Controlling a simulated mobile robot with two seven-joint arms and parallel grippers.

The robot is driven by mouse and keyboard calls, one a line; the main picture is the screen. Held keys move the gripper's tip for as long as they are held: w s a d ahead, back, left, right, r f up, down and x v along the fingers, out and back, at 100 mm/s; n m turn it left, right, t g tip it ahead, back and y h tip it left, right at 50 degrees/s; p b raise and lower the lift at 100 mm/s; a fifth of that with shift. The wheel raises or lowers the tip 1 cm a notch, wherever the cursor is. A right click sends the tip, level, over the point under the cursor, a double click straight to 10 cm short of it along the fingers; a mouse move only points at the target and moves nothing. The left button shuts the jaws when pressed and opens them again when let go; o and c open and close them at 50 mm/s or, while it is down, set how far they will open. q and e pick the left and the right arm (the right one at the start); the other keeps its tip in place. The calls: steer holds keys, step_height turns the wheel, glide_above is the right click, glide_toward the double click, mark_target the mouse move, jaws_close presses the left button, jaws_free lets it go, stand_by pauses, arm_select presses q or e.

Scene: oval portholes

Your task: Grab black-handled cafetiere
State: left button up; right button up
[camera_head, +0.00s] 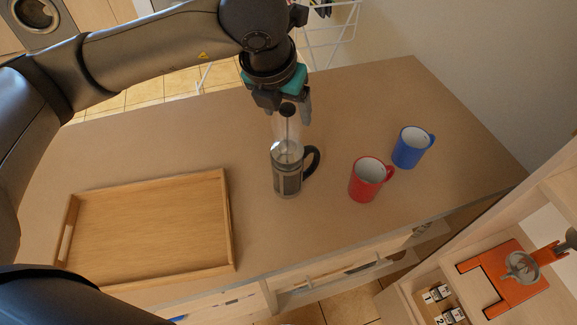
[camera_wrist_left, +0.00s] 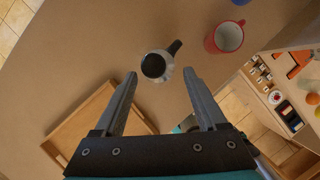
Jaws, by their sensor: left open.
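The black-handled cafetiere (camera_head: 288,180) stands upright on the counter. It has a glass body, a black handle on its right side and a raised plunger rod with a dark knob. My left gripper (camera_head: 287,107) is open above it, pointing down, with the knob showing close to the fingers. In the left wrist view the cafetiere (camera_wrist_left: 155,67) is seen from above, just beyond and between the open fingertips (camera_wrist_left: 160,74), its handle pointing up and right. The fingers do not hold it. My right gripper is not in view.
A red mug (camera_head: 366,182) and a blue mug (camera_head: 409,150) stand right of the cafetiere. An empty wooden tray (camera_head: 229,225) lies to its left. A white wire rack (camera_head: 335,38) is behind the counter (camera_head: 370,95). Shelving with an orange device (camera_head: 515,283) is at lower right.

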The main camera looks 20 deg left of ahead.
arm_select(q)
steer(key=shift+w+f, duration=0.3)
steer(key=shift+f, duration=0.3)
steer(key=shift+w+f, duration=0.15)
steer(key=shift+f, duration=0.1)
steer(key=w+f, duration=0.1)
steer(key=w+f+p, duration=0.1)
steer(key=f, duration=0.1)
steer(key=shift+w+a+f, duration=0.2)
steer(key=shift+w, duration=0.05)
steer(key=shift+w+f, duration=0.1)
steer(key=shift+f, duration=0.2)
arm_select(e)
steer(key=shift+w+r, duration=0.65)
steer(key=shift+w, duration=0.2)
arm_select(q)
jaws_close()
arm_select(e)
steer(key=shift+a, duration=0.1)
arm_select(q)
steer(key=shift+r, duration=0.15)
